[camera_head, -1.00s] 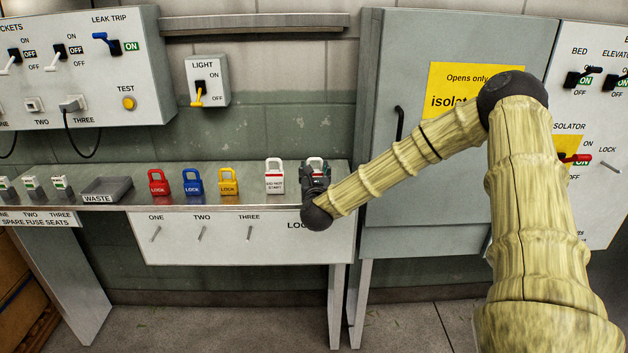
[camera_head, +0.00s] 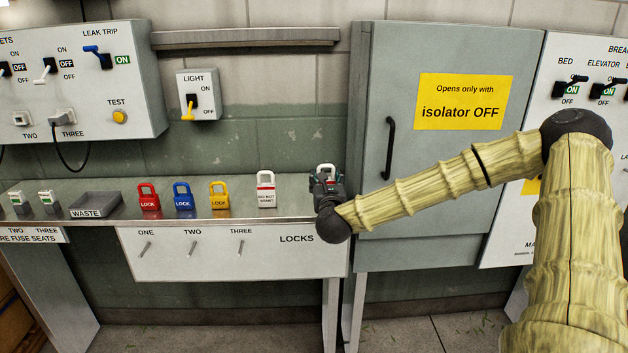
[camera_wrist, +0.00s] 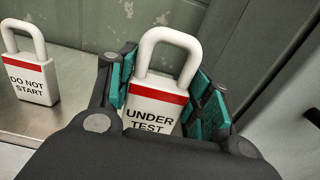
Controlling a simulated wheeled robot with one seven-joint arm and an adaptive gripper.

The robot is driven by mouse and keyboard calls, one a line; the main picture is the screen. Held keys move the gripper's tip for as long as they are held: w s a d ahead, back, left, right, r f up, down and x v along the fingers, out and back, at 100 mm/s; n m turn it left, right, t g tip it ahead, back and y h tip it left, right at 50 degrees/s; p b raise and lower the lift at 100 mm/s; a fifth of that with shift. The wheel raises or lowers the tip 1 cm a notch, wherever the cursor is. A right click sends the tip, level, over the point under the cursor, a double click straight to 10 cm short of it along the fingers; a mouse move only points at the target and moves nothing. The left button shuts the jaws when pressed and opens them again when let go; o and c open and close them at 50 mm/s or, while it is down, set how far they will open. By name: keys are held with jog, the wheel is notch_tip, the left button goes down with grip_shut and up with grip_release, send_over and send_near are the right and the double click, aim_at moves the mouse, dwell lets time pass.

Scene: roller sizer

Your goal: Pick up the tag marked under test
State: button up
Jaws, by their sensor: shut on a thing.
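The tag marked under test (camera_wrist: 155,103) is white with a red band and a white loop on top. In the wrist view it stands between the two teal-padded fingers of my gripper (camera_wrist: 165,95), which is shut on it. I cannot tell whether the tag's base touches the shelf.
A similar tag marked do not start (camera_head: 265,191) stands just left. Yellow (camera_head: 219,196), blue (camera_head: 183,197) and red (camera_head: 148,198) locks stand farther left on the shelf (camera_head: 240,212), beside a waste tray (camera_head: 96,204). A grey cabinet (camera_head: 450,170) rises close on the right.

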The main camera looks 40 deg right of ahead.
jog(key=s+d, duration=0.2)
jog(key=s, duration=0.6)
jog(key=shift+r, duration=0.4)
